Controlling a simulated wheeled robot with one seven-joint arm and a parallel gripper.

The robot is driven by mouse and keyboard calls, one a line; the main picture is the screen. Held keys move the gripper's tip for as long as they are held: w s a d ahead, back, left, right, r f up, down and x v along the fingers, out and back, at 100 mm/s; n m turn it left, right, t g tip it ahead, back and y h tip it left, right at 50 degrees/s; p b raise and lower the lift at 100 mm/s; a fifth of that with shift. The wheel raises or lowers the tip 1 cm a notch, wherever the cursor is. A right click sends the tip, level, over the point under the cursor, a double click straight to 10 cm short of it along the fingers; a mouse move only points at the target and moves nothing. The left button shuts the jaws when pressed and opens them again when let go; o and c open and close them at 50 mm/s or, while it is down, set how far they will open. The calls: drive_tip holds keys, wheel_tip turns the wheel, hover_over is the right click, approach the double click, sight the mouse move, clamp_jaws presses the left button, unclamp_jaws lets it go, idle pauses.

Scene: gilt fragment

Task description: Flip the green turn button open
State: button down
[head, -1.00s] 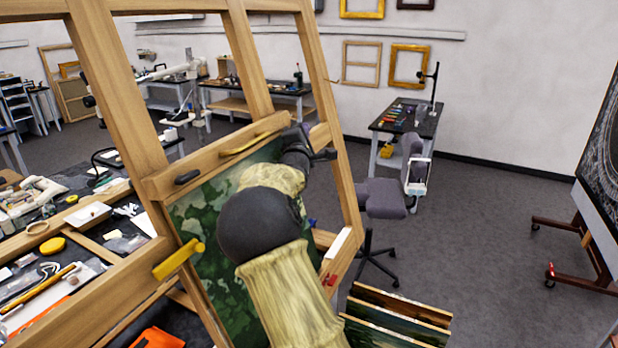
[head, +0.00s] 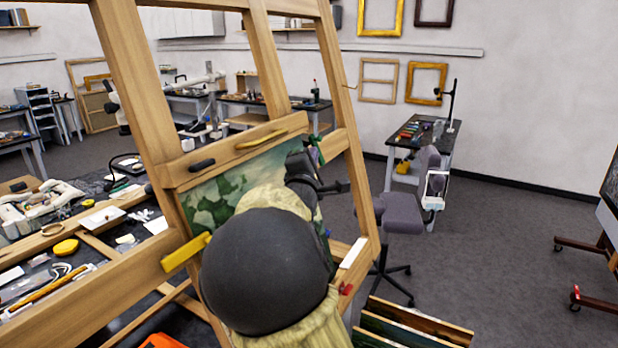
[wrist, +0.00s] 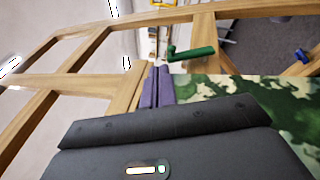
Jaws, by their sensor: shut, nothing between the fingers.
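The green turn button (wrist: 192,53) shows in the wrist view on the wooden frame (wrist: 213,37), just beyond and right of my fingertips. Its long arm lies roughly sideways in that view, with a short upturned end on the left. In the head view only a small green part of it (head: 316,142) shows beside my gripper (head: 303,148). In the wrist view my gripper (wrist: 157,72) is shut and empty, with its two purple fingers together. Its tips are near the button's left end; I cannot tell whether they touch.
A green landscape painting (head: 211,206) sits in the frame, close to my gripper. Other turn buttons are yellow (head: 186,252), black (head: 202,165), gold (head: 261,138), red (head: 346,289) and blue (wrist: 302,55). A grey chair (head: 405,212) stands behind, with open floor to the right.

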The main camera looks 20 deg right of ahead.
drive_tip(key=b+v, duration=0.1)
drive_tip(key=v, duration=0.4)
drive_tip(key=shift+s, duration=0.1)
drive_tip(key=shift+d, duration=0.1)
